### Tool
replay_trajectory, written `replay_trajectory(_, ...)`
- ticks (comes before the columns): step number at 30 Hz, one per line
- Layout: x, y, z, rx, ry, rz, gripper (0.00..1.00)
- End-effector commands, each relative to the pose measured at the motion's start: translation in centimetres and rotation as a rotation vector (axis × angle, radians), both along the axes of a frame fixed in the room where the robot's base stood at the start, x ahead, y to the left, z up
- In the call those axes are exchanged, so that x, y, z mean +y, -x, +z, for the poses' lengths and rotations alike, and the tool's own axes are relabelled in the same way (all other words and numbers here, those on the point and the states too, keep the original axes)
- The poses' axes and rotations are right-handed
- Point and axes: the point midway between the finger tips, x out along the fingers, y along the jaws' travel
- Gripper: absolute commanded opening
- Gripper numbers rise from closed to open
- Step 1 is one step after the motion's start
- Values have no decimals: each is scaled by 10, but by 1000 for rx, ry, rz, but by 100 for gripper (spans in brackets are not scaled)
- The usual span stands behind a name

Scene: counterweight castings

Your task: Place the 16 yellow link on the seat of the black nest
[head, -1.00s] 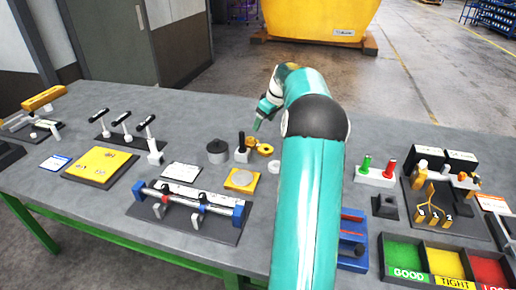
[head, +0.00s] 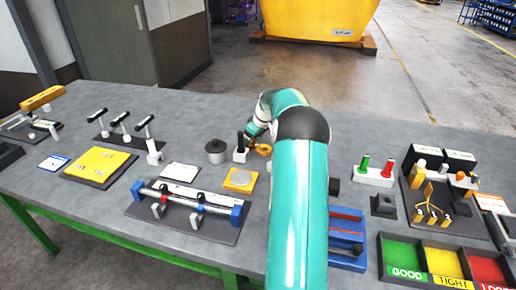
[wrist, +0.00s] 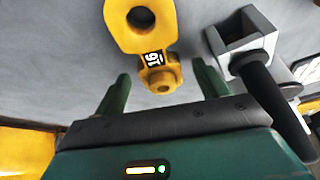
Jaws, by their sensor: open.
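The yellow link (wrist: 140,28) shows in the wrist view with a black label reading 16. Its large ring is at the top and its smaller end points toward my gripper (wrist: 163,88). My gripper is open, its two green fingers on either side of the small end, with no visible grip on it. In the head view the link (head: 264,150) is partly hidden beside my gripper (head: 249,141). A black block with a raised top (head: 384,205), which looks like the black nest, stands on the table to the right of my arm. Its seat is too small to make out.
A grey block with a square opening (wrist: 238,48) and a black handle (wrist: 274,102) stand close to my right finger in the wrist view. A grey cylinder (head: 215,152) is left of the link. Green and red pegs (head: 376,174) and coloured bins (head: 440,262) lie right.

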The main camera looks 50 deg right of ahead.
Motion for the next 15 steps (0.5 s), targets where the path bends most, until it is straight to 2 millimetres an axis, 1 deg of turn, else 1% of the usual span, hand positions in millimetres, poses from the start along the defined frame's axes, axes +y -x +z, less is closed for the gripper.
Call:
replay_trajectory(1,0,0,0,0,0,0,73)
replay_trajectory(2,0,0,0,0,0,0,71)
replay_trajectory(3,0,0,0,0,0,0,63)
replay_trajectory(5,0,0,0,0,0,0,51)
replay_trajectory(6,0,0,0,0,-1,0,43)
replay_trajectory(8,0,0,0,0,-1,0,32)
replay_trajectory(9,0,0,0,0,-1,0,24)
replay_trajectory(12,0,0,0,0,-1,0,6)
replay_trajectory(13,0,0,2,-1,1,0,6)
replay_trajectory(14,0,0,2,-1,1,0,0)
replay_trajectory(15,0,0,1,-1,1,0,0)
